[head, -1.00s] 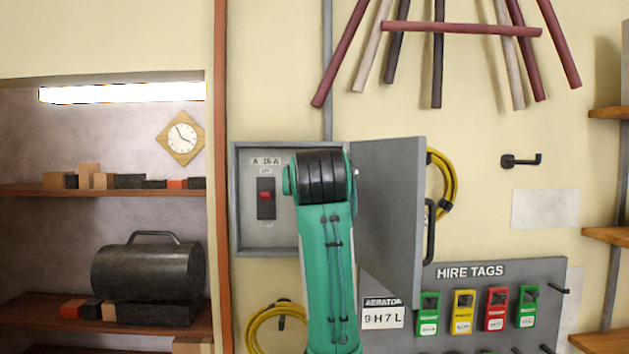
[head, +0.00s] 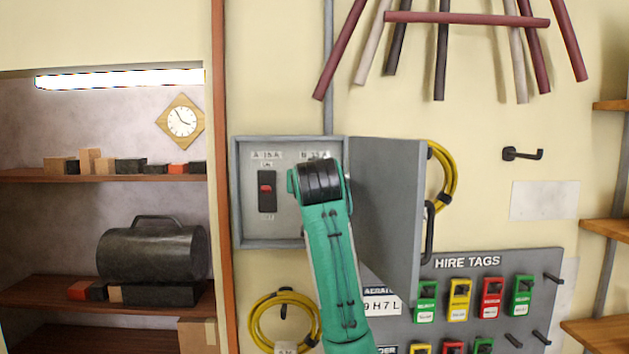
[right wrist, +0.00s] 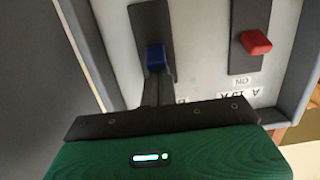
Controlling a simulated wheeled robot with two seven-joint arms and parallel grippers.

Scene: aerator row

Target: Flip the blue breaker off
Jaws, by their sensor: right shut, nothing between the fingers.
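The blue breaker (right wrist: 156,58) shows in the right wrist view on a dark plate in the grey panel. My right gripper (right wrist: 156,78) is shut and empty, its fingertips right at the blue breaker's toggle on the label side. I cannot tell whether they touch it. In the head view my right arm hides the blue breaker and the gripper. The open breaker box (head: 238,200) has a red breaker (head: 266,188) on its left side, also in the right wrist view (right wrist: 256,42). My left gripper is out of view.
The box door (head: 385,215) stands open to the right of my arm. Below it is the hire tags board (head: 540,268) with coloured tags. Yellow hose coils hang at right (head: 446,185) and below (head: 258,325). The wall left of the box is clear up to a brown post (head: 220,120).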

